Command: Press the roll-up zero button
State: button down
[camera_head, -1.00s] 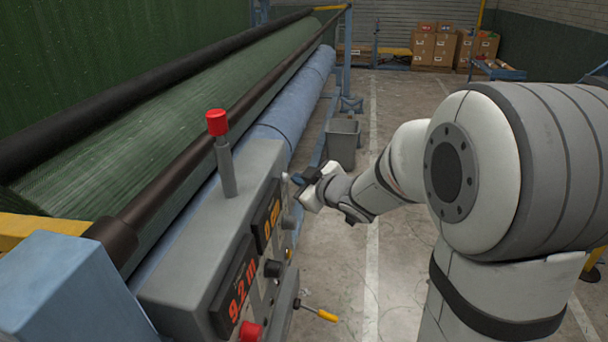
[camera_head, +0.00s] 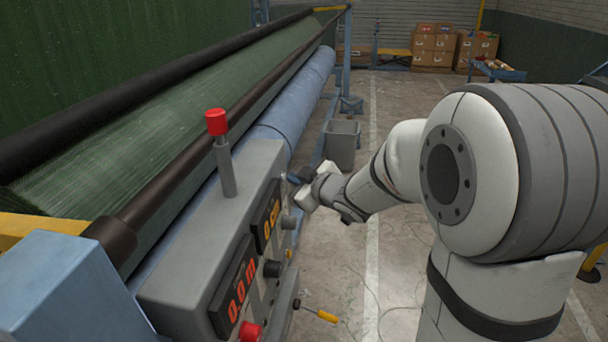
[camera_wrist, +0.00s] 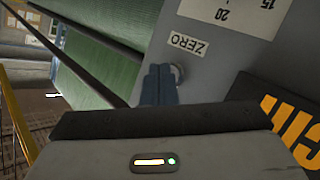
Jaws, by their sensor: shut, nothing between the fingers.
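The grey control console (camera_head: 208,230) has a red display (camera_head: 238,291) reading 0.0 m and an orange display (camera_head: 268,219) beside it. In the wrist view, a white label (camera_wrist: 187,46) reads ZERO on the panel. A round metallic zero button (camera_wrist: 178,72) sits just below it, partly hidden by my fingers. My gripper (camera_wrist: 160,70) is shut and empty, its tips right at the button; I cannot tell whether they touch it. In the head view, my gripper (camera_head: 299,186) is at the far end of the panel face.
A red-topped lever (camera_head: 217,123) stands on the console. A red knob (camera_head: 250,331) and dark knob (camera_head: 273,268) stick out of the panel. A yellow-handled tool (camera_head: 320,314) juts out below. A grey bin (camera_head: 342,143) stands behind the gripper.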

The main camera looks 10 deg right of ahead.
jog(key=shift+s+d+p, duration=0.3)
jog(key=shift+d+p, duration=0.05)
jog(key=shift+d, duration=0.55)
jog(key=shift+s+d+p, duration=0.25)
jog(key=shift+d+p, duration=0.05)
jog(key=shift+d, duration=0.5)
jog(key=shift+s+d+p, duration=0.25)
jog(key=shift+s+d, duration=0.05)
jog(key=shift+d, duration=0.45)
jog(key=shift+s+d+p, duration=0.25)
jog(key=shift+d+p, duration=0.05)
jog(key=shift+d, duration=0.5)
